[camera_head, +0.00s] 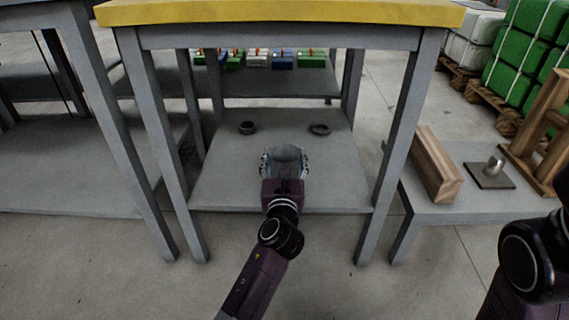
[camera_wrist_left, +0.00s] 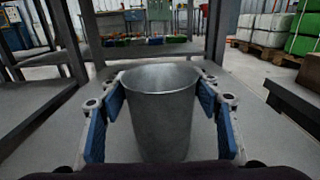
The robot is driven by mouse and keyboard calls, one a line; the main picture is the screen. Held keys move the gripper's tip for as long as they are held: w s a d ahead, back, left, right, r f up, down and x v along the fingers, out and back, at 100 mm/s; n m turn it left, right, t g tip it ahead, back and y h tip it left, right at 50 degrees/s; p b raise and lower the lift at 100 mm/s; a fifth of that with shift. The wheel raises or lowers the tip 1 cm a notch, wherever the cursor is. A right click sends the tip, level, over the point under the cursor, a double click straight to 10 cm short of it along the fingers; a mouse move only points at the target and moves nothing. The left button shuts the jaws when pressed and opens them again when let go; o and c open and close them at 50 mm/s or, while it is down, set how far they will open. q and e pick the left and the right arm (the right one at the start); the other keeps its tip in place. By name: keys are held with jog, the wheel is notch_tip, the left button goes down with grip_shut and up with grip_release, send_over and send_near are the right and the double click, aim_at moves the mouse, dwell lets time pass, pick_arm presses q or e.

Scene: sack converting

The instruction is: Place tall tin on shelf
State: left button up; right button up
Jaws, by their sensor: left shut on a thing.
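The tall tin (camera_wrist_left: 160,112) is a plain grey metal cylinder, upright, with its open rim up. My left gripper (camera_wrist_left: 160,115) is shut on it, with a blue pad on each side of its wall. In the head view the tin (camera_head: 287,157) shows between the fingers of my left gripper (camera_head: 285,163), over the front part of the grey lower shelf (camera_head: 225,185) under the yellow-topped table. The tin's base is hidden, so I cannot tell whether it touches the shelf. My right gripper is not in view.
Table legs (camera_head: 400,130) flank the shelf, and the yellow top (camera_head: 280,12) is above. A wooden beam (camera_head: 436,165) lies on a low platform at right.

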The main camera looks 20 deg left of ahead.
pick_arm(q)
jog(key=shift+f, duration=0.1)
jog(key=shift+f, duration=0.1)
jog(key=o, duration=1.5)
